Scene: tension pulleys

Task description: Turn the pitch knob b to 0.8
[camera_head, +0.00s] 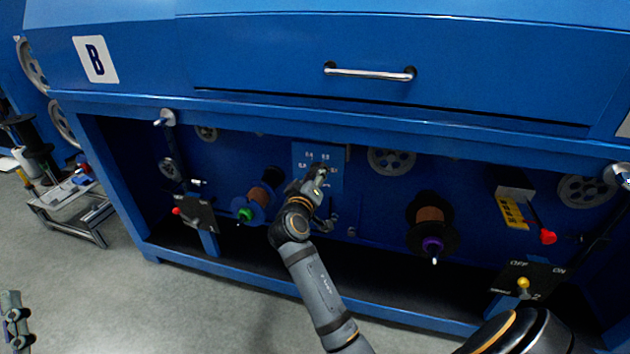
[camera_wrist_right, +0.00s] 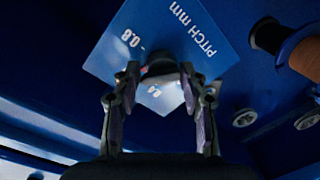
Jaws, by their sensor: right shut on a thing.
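The pitch panel (camera_head: 300,152) is a lighter blue plate with white scale marks, on the blue machine below the drawer. My right gripper (camera_head: 319,171) is at this panel and covers its knob in the head view. In the right wrist view the panel (camera_wrist_right: 185,28) reads "PITCH mm" and shows a 0.8 mark at left. The dark knob (camera_wrist_right: 160,68) sits between the fingertips of my right gripper (camera_wrist_right: 160,80), which is shut on it. The knob's pointer is hidden, so its setting cannot be read. My left gripper (camera_head: 14,318) is partly in view at the lower left, away from the machine.
A spool with a green hub (camera_head: 246,214) is left of the right arm, and a spool with a purple hub (camera_head: 432,244) is to its right. A red-tipped lever (camera_head: 547,237) and an OFF/ON switch (camera_head: 523,283) stand farther right. A drawer handle (camera_head: 370,73) is above.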

